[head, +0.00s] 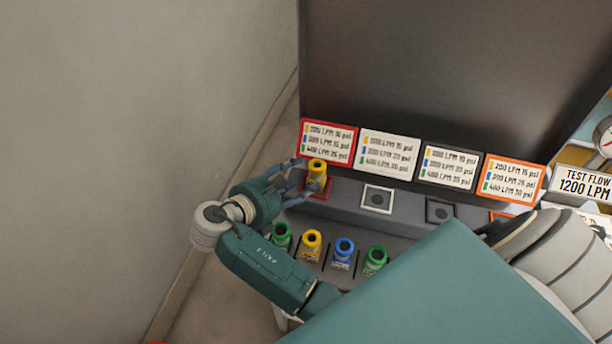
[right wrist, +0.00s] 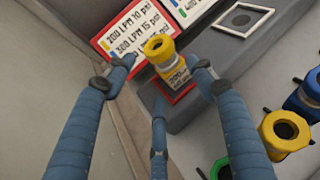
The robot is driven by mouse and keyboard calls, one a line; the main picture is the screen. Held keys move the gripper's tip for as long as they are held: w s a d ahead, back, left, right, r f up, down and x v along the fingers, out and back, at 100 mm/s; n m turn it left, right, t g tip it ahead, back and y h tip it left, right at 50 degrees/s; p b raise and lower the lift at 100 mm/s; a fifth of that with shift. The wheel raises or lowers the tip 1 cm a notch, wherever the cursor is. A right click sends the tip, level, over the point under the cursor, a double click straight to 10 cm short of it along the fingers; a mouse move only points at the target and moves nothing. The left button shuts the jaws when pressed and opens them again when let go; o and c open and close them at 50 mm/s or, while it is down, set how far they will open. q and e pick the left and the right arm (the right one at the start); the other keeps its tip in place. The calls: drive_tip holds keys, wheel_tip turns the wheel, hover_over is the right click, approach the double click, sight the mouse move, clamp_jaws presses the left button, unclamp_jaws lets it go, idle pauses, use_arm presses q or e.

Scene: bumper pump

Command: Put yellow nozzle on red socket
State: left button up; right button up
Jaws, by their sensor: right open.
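A yellow nozzle (head: 317,171) stands upright on the red socket (head: 327,186) at the left end of the grey ledge. In the right wrist view the nozzle (right wrist: 164,56) rises from the red-edged socket (right wrist: 184,93); its base is partly hidden, so I cannot tell how deep it sits. My right gripper (head: 301,178) is open, with its fingers around the nozzle. In the right wrist view, gaps show between the nozzle and the spread fingers of my right gripper (right wrist: 163,67). My left gripper is not in view.
A white-framed socket (head: 377,198) and a black socket (head: 440,212) are empty farther right. Below the ledge stand a green nozzle (head: 281,236), a second yellow one (head: 311,245), a blue one (head: 344,252) and another green one (head: 375,260). Label cards (head: 388,154) stand behind the sockets.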

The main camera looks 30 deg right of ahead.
drive_tip(key=v, duration=0.3)
idle(0.5)
